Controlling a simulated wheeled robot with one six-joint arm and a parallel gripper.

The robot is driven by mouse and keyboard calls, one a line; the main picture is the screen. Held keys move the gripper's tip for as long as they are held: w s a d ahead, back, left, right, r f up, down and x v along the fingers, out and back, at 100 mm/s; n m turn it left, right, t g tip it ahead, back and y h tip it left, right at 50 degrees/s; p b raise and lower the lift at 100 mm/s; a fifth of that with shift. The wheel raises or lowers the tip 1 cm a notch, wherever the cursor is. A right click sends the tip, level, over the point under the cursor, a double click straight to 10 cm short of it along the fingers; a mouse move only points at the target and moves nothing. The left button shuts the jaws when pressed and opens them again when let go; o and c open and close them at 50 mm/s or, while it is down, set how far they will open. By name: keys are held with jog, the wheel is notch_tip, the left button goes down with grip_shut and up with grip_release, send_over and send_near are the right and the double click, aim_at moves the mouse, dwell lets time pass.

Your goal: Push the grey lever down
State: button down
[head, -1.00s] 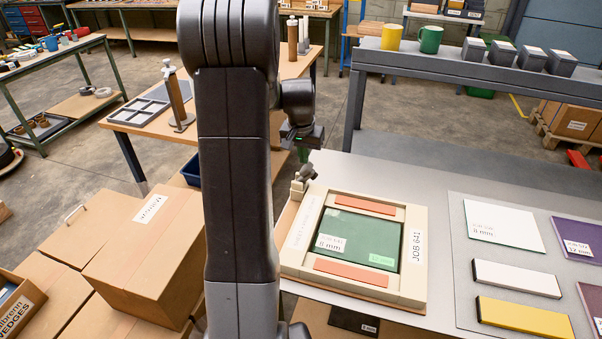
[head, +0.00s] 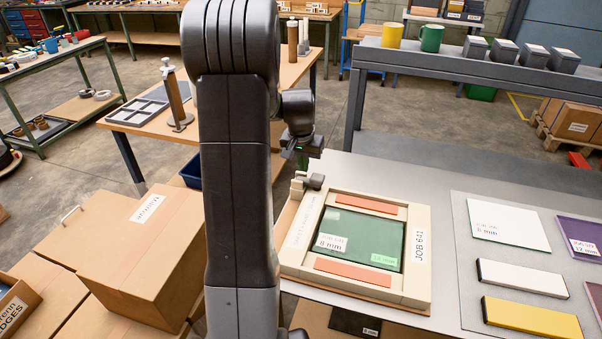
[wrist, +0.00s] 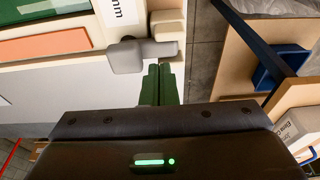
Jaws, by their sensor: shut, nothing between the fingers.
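The grey lever (head: 314,182) sits at the far left corner of the cream frame (head: 419,278), beside a small cream block. It lies nearly flat in the head view. In the wrist view the lever (wrist: 127,56) has a rounded body with a flat arm pointing right. My gripper (head: 303,158) is just above and behind the lever in the head view. In the wrist view its green fingers (wrist: 160,78) are together and empty, with their tips at the edge of the lever's arm. I cannot tell whether they touch it.
The frame holds a green plate (head: 358,238) between two orange strips and lies on a grey table (head: 440,200). Coloured plates lie at the right. Cardboard boxes (head: 150,255) stand at the left. A wooden bench (head: 150,125) is behind my arm.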

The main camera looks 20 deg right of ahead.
jog(key=shift+r, duration=0.1)
notch_tip(320, 180, up, 9)
jog(key=p, duration=0.6)
jog(key=shift+f, duration=0.2)
notch_tip(320, 180, down, 9)
jog(key=b, duration=0.6)
jog(key=shift+r, duration=0.35)
